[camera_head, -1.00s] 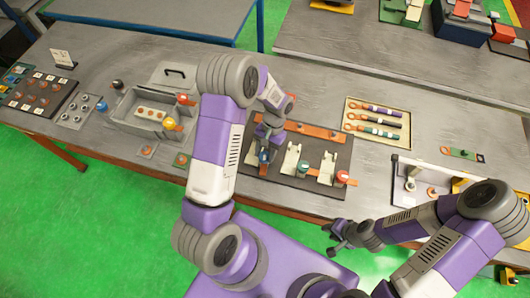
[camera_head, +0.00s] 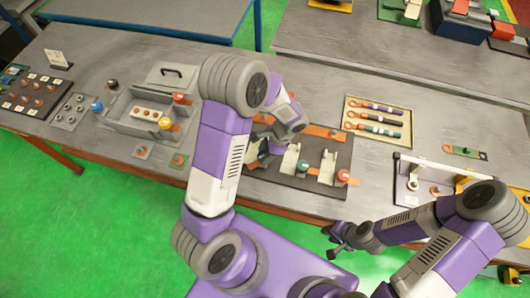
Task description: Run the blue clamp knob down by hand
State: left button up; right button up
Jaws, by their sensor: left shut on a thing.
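My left gripper (camera_head: 262,147) is down at the leftmost clamp of the dark fixture plate (camera_head: 285,181). It is shut on the blue clamp knob, which my wrist and gripper hide now. The middle clamp (camera_head: 289,160) has a teal knob (camera_head: 303,166), and the right clamp (camera_head: 327,168) has a red knob (camera_head: 343,176). My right gripper (camera_head: 333,241) is open and empty in front of the table's front edge, away from the fixture.
Left of the fixture is a grey box (camera_head: 118,127) with a red knob (camera_head: 180,98) and a yellow knob (camera_head: 165,124). A blue piece (camera_head: 97,106) stands left of it. A tray (camera_head: 350,134) with several tools lies behind right.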

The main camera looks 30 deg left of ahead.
pick_arm(q)
jog(key=shift+r+m+t+b, duration=0.1)
jog(key=shift+m+t+b, duration=0.4)
jog(key=shift+m, duration=0.9)
jog(key=shift+m+y, duration=0.3)
jog(key=shift+y, duration=0.1)
jog(key=o, duration=1)
jog(key=shift+o, duration=0.2)
jog(key=s+v, duration=0.1)
jog(key=v, duration=0.6)
jog(key=shift+w+r+p, duration=0.25)
jog(key=shift+w+p, duration=0.15)
